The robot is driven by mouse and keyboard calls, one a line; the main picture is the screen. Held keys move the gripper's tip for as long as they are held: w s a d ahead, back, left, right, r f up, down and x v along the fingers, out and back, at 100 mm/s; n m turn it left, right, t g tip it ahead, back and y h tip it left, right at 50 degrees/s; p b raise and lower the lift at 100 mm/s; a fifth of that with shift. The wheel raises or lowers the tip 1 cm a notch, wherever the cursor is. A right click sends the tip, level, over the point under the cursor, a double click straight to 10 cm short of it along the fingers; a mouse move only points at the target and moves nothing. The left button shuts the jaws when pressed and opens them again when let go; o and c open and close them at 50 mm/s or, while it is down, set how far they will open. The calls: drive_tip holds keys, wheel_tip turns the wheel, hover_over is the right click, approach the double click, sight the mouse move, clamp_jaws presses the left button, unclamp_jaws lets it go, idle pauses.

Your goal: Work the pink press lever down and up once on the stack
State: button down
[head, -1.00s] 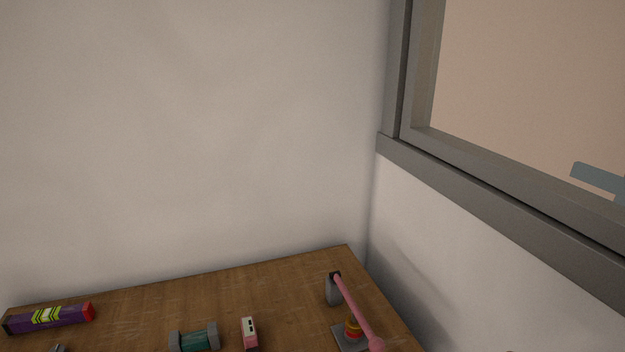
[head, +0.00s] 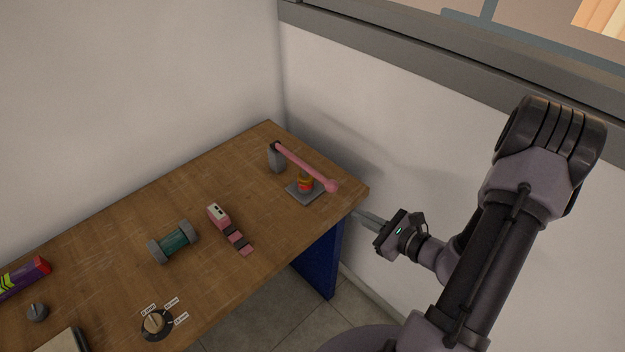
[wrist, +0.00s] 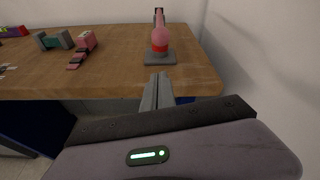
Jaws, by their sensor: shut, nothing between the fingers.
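The pink press lever (head: 306,166) is raised at a slant, hinged on a grey post (head: 277,158) near the table's far right corner. Its round knob (head: 332,186) points toward the table's right edge. Under the arm, a stack (head: 305,183) of red and yellow pieces sits on a grey base plate (head: 303,194). In the wrist view the lever (wrist: 160,37) is seen end-on, hiding most of the stack. My gripper (head: 358,214) is shut and empty, just off the table's edge, pointing toward the press but apart from it. Its fingers also show in the wrist view (wrist: 157,88).
A white wall stands close to the right. The table top before the press is clear.

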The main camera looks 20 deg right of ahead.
sight(339, 211)
drive_tip(key=shift+m+h, duration=0.4)
drive_tip(key=x, duration=0.3)
drive_tip(key=b+x, duration=0.1)
drive_tip(key=x, duration=0.2)
drive_tip(key=d+f+b+x, duration=0.1)
drive_tip(key=x, duration=0.2)
drive_tip(key=shift+w+f, duration=0.2)
drive_tip(key=shift+w, duration=0.15)
drive_tip(key=r, duration=0.3)
drive_tip(key=shift+s+a+r, duration=0.2)
drive_tip(key=shift+a+r, duration=0.1)
drive_tip(key=shift+r, duration=0.25)
drive_tip(key=shift+r, duration=0.15)
